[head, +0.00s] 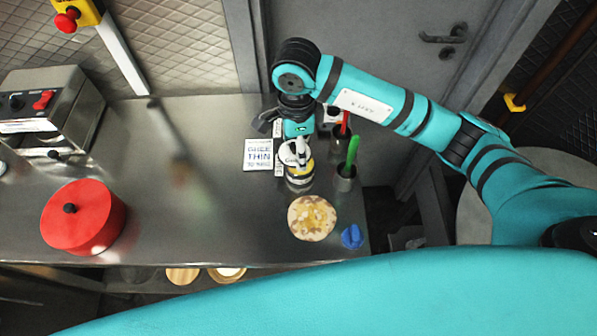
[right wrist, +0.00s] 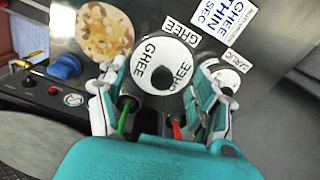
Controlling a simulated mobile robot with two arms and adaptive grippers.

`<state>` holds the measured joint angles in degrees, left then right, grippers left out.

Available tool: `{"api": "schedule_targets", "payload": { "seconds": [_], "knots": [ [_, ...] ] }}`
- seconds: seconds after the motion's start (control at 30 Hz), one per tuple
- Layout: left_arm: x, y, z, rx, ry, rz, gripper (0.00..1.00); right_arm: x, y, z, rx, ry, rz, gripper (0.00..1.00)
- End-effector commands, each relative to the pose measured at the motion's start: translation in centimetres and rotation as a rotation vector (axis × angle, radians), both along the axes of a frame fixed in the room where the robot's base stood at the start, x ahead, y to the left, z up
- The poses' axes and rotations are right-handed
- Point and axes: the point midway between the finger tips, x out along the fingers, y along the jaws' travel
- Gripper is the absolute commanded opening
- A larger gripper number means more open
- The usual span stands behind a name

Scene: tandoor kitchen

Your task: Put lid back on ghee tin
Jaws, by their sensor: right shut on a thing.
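The white round lid (right wrist: 158,58) has GHEE lettering and a black knob. It lies between the fingers of my right gripper (right wrist: 163,84), which is shut on it. In the head view the right gripper (head: 297,152) points down over the ghee tin (head: 300,183), near the right end of the counter. The gripper partly covers the lid and the tin's top. I cannot tell whether the lid touches the tin's rim. My left gripper is not in view.
A flatbread (head: 312,218) and a blue object (head: 352,237) lie in front of the tin. A cup (head: 344,182) with a green-handled tool stands close right. A GHEE THIN card (head: 257,154) is left. A red lidded pot (head: 80,222) stands far left; counter between is clear.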

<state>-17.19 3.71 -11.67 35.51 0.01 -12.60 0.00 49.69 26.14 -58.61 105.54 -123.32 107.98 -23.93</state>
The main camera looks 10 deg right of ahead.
Motion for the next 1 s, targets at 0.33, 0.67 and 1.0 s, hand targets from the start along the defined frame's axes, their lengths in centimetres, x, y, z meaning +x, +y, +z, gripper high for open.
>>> {"api": "schedule_targets", "payload": {
  "seconds": [0.33, 0.67, 1.0],
  "knots": [
    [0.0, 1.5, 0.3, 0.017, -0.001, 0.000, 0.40, 1.5, -0.6, 0.3, 0.008, 0.005, 0.006, 0.45],
    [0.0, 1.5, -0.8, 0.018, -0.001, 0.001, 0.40, 1.5, -0.6, -2.2, 0.008, 0.006, 0.003, 0.45],
    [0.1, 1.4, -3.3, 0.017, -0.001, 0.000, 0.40, 1.6, -0.6, -5.4, 0.007, 0.002, 0.004, 0.45]
  ]
}}
